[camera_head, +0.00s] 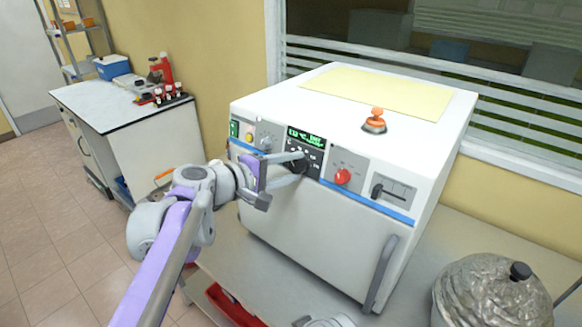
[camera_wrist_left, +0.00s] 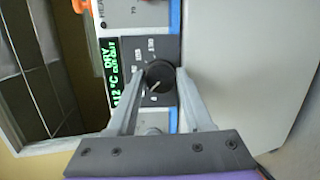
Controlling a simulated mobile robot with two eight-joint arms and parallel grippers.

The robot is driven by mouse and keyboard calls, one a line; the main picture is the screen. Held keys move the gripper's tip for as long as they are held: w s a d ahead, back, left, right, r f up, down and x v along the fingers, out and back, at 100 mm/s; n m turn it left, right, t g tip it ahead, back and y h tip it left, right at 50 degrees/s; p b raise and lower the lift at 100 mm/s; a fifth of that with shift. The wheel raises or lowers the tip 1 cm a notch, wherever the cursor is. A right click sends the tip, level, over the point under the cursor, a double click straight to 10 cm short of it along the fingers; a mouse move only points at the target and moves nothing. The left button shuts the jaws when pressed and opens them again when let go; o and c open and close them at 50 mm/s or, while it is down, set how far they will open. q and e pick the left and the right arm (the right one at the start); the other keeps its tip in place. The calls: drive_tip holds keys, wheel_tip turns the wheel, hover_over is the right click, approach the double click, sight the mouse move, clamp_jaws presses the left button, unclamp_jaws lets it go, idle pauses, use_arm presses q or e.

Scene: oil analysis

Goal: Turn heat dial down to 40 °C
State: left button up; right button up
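The white oven (camera_head: 300,233) stands on a bench with a control strip across its front. The black heat dial (camera_wrist_left: 160,76) sits on the dark panel beside a green-lit display (camera_wrist_left: 112,72), which seems to read 112 °C and DRY. The dial's pale pointer mark points to the lower left in the wrist view. My left gripper (camera_wrist_left: 160,73) is open, with one fingertip on each side of the dial and seemingly a small gap. In the head view the left gripper (camera_head: 299,163) partly hides the dial. My right gripper does not show clearly.
A red knob (camera_head: 343,176) and a lever switch (camera_head: 390,191) sit right of the dial panel. The oven's door handle (camera_head: 381,272) sticks out below. A lumpy metallic vessel (camera_head: 490,293) stands at right. A side table (camera_head: 120,103) with bottles is behind left.

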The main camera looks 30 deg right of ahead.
use_arm(q)
drive_tip(key=o, duration=0.3)
drive_tip(key=shift+o, duration=0.2)
drive_tip(key=v, duration=1)
drive_tip(key=shift+a+b, duration=0.35)
drive_tip(key=shift+a, duration=0.05)
drive_tip(key=s+a+f+m+y, duration=0.1)
drive_tip(key=s+a+f+y, duration=0.4)
drive_tip(key=a+f, duration=0.5)
drive_tip(key=s+a+f+m+t+y, duration=0.1)
drive_tip(key=s+a+f+y, duration=0.4)
drive_tip(key=a+f, duration=0.6)
drive_tip(key=s+a+f+m+t+y, duration=0.1)
drive_tip(key=s+a+f+y, duration=0.3)
drive_tip(key=s+a+f, duration=0.5)
drive_tip(key=a+f, duration=0.2)
drive_tip(key=a, duration=0.3)
drive_tip(key=shift+a+m+y, duration=0.15)
drive_tip(key=shift+m+y, duration=0.15)
drive_tip(key=shift+y, duration=0.1)
